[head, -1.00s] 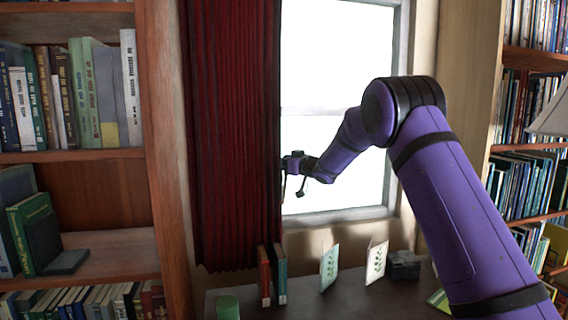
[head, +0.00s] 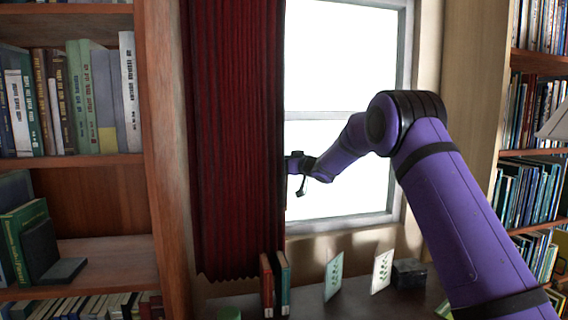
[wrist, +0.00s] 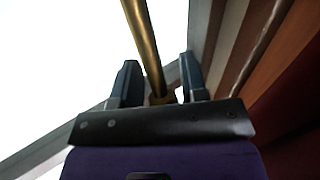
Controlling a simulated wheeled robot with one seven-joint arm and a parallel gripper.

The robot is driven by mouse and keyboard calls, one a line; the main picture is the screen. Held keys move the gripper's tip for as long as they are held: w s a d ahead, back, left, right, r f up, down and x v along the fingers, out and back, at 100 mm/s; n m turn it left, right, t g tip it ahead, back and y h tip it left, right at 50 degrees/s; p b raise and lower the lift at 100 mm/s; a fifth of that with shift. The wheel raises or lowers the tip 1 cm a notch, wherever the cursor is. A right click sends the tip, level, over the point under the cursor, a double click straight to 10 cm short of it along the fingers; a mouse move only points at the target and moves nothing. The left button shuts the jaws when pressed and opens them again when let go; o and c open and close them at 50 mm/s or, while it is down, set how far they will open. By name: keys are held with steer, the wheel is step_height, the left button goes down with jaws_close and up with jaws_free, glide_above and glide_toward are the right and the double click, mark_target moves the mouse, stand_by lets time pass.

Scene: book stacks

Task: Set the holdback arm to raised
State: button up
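The holdback arm appears to be the brass rod (wrist: 143,40) in the wrist view, running from the top edge down between my gripper's fingers. My gripper (wrist: 158,82) is open, with its two dark fingers apart on either side of the rod and a gap showing at each side. I cannot tell whether either finger touches it. In the head view my wrist meets the right edge of the red curtain (head: 232,140), and the fingertips are hidden there. The rod does not show in the head view.
The bright window (head: 340,170) lies behind my arm. Below, a dark surface holds two upright books (head: 275,283), two leaf-print cards (head: 382,270) and a dark box (head: 409,273). Bookshelves stand at left (head: 75,160) and right (head: 525,152).

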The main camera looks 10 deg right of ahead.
steer(key=shift+o, duration=0.7)
steer(key=v, duration=1)
steer(key=shift+s+d, duration=0.2)
steer(key=shift+s, duration=0.15)
steer(key=shift+r, duration=0.1)
steer(key=shift+r, duration=0.1)
steer(key=s+d+r+m+h, duration=0.25)
steer(key=s+r+h, duration=0.25)
steer(key=s, duration=0.5)
steer(key=s+d+r+m+h, duration=0.2)
steer(key=s+r+m+h, duration=0.3)
steer(key=s, duration=0.5)
steer(key=s+a+f+g, duration=0.1)
steer(key=s+f+g, duration=0.2)
steer(key=s, duration=0.9)
steer(key=s+a+f+g, duration=0.1)
steer(key=s+f+g, duration=0.2)
steer(key=s, duration=0.9)
steer(key=s+a+f+g, duration=0.1)
steer(key=s+f+g, duration=0.2)
steer(key=s, duration=0.9)
steer(key=shift+s+a+f+g, duration=0.15)
steer(key=shift+s+f+g, duration=0.2)
steer(key=shift+f, duration=0.45)
